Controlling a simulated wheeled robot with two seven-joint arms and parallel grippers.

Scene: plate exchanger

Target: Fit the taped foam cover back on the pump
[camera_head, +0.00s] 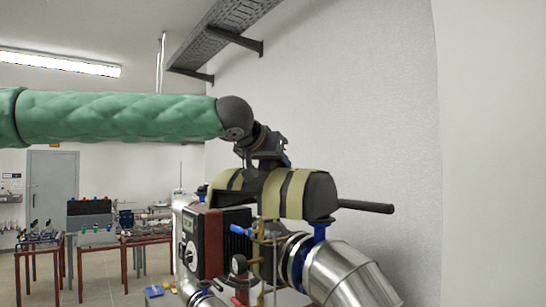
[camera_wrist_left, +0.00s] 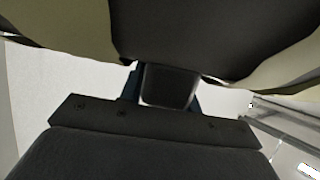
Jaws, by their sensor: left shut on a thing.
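The foam cover (camera_head: 318,196) is black with pale yellow tape bands. In the head view it is at the centre, level with the top of the pump. My left gripper (camera_head: 263,165) comes down on it from above and is shut on it. In the left wrist view the cover (camera_wrist_left: 195,35) fills the top, against my gripper (camera_wrist_left: 168,85). The pump (camera_head: 213,240), with a dark red and black housing, is just below and left of the cover. Whether the cover touches the pump or is held slightly above it is hidden. My right gripper is not in view.
Silver insulated pipe (camera_head: 345,275) with blue flanges runs to the lower right. A black bar (camera_head: 366,206) sticks out right of the cover. Benches (camera_head: 125,240) stand far back left; a wall is close on the right.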

